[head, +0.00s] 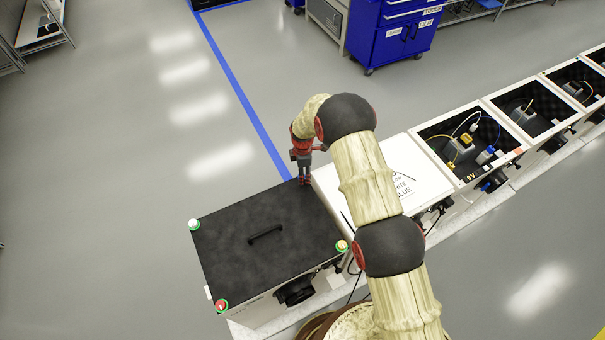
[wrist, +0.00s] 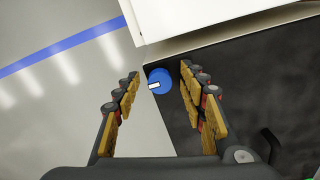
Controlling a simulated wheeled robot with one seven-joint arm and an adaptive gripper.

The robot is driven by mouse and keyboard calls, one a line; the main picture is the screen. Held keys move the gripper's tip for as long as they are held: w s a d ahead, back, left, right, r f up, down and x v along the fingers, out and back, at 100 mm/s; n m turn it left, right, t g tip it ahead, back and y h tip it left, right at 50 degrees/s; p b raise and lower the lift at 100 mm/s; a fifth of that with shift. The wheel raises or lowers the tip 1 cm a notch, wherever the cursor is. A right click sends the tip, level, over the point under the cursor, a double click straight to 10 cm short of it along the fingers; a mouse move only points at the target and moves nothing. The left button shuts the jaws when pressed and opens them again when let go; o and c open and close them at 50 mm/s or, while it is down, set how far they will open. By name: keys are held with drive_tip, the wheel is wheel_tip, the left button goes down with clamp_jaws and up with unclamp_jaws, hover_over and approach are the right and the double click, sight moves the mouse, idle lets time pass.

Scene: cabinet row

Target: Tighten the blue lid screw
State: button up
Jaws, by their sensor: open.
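The blue lid screw (wrist: 160,82) has a small white mark on it and sits at a corner of the black lid (wrist: 245,95). In the wrist view my gripper (wrist: 160,73) is open, with one finger on each side of the screw. Clear gaps show between the fingers and the screw, and I cannot tell how far above it the fingertips are. In the head view my gripper (head: 304,181) points down at the far right corner of the black lid (head: 235,265). The blue screw is hidden there.
A green screw (head: 194,224), a yellow one (head: 342,245) and a red one (head: 221,305) are at the other lid corners. A black handle (head: 265,234) stands mid-lid. A white-topped box (head: 405,165) stands close beside the lid. Open floor (head: 120,150) lies to the left.

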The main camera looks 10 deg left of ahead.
clamp_jaws()
idle(0.5)
